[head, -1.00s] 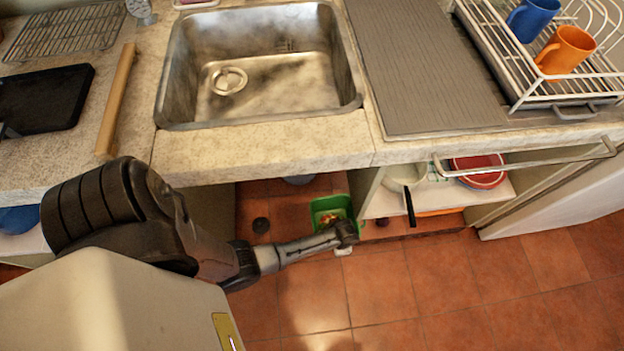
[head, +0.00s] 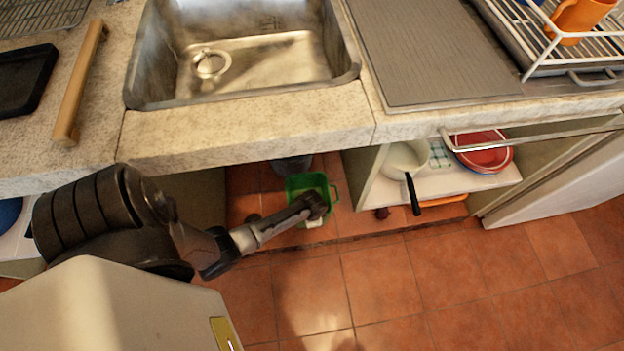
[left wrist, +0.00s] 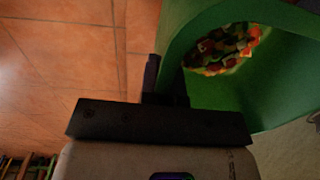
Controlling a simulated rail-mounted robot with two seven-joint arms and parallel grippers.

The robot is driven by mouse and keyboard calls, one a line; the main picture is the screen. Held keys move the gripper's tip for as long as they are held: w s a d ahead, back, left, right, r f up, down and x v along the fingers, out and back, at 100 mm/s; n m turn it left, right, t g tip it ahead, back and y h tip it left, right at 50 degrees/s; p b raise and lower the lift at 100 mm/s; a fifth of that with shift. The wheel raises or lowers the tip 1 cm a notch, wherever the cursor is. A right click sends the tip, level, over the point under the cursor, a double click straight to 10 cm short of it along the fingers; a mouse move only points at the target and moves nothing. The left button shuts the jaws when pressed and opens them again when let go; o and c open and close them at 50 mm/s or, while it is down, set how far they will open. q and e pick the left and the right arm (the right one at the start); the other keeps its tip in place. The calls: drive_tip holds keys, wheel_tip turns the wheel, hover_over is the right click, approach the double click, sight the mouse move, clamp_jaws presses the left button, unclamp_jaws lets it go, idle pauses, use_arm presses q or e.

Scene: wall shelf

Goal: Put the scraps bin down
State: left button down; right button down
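The scraps bin (head: 333,188) is a small green bin in the open space under the sink, beside the cabinet partition. The left wrist view shows its green wall (left wrist: 275,98) and colourful scraps inside (left wrist: 222,48). My left gripper (head: 314,208) reaches in from the left at the bin's near side. In the left wrist view its dark fingers (left wrist: 165,82) are close together on the bin's edge, and the grip itself is partly hidden. I cannot tell whether the bin's base touches the floor. My right gripper is in neither view.
The counter edge (head: 250,135) and sink (head: 245,60) overhang the space. A grey container (head: 291,166) stands behind the bin. To the right, a shelf (head: 440,188) holds a pan (head: 404,160) and red dishes (head: 482,152). The terracotta floor (head: 420,285) in front is clear.

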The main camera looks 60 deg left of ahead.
use_arm(q)
wheel_tip(320, 180, down, 4)
drive_tip(key=b, duration=0.3)
drive_tip(key=shift+r, duration=0.1)
drive_tip(key=shift+f, duration=0.2)
drive_tip(key=c, duration=1.4)
unclamp_jaws()
drive_tip(key=shift+o, duration=0.2)
